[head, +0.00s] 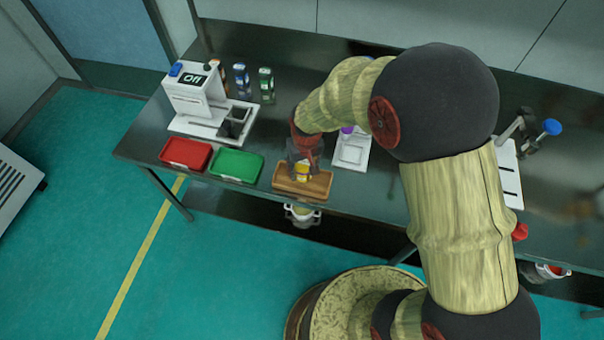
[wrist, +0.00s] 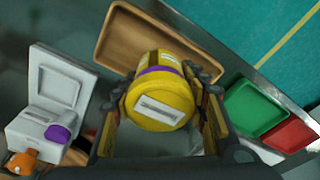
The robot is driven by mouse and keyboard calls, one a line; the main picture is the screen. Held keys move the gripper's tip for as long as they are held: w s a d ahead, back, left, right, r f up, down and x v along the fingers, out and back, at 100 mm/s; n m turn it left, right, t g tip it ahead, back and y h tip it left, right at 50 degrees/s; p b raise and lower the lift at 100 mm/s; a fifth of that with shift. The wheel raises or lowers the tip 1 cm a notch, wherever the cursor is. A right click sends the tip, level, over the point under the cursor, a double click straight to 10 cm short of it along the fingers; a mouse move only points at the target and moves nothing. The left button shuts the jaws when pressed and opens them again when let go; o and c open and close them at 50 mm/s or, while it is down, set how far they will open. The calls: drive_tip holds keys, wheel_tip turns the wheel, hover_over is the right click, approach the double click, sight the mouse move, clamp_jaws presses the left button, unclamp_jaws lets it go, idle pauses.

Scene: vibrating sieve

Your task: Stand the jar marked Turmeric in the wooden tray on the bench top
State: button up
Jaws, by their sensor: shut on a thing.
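My gripper (wrist: 162,108) is shut on a yellow-lidded jar (wrist: 157,112) with a purple band, in the wrist view. The jar's label text cannot be read. In the head view my gripper (head: 302,160) and the yellow jar (head: 302,174) are over the wooden tray (head: 317,190) at the front edge of the bench. The wooden tray also shows in the wrist view (wrist: 112,46), behind the jar. The jar looks upright. Its bottom is hidden, so I cannot tell whether it touches the tray floor.
A green tray (head: 236,165) and a red tray (head: 187,153) lie left of the wooden tray. A white device (head: 353,154) stands close on the right. The bench's front edge is near.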

sight(302, 174)
drive_tip(key=shift+w+a+f+b, duration=0.15)
drive_tip(key=shift+f+b, duration=0.1)
drive_tip(key=shift+f, duration=0.7)
drive_tip(key=shift+w+f+b, duration=0.15)
drive_tip(key=shift+f+b, duration=0.05)
drive_tip(key=shift+f, duration=0.7)
drive_tip(key=shift+f, duration=0.2)
drive_tip(key=o, duration=1)
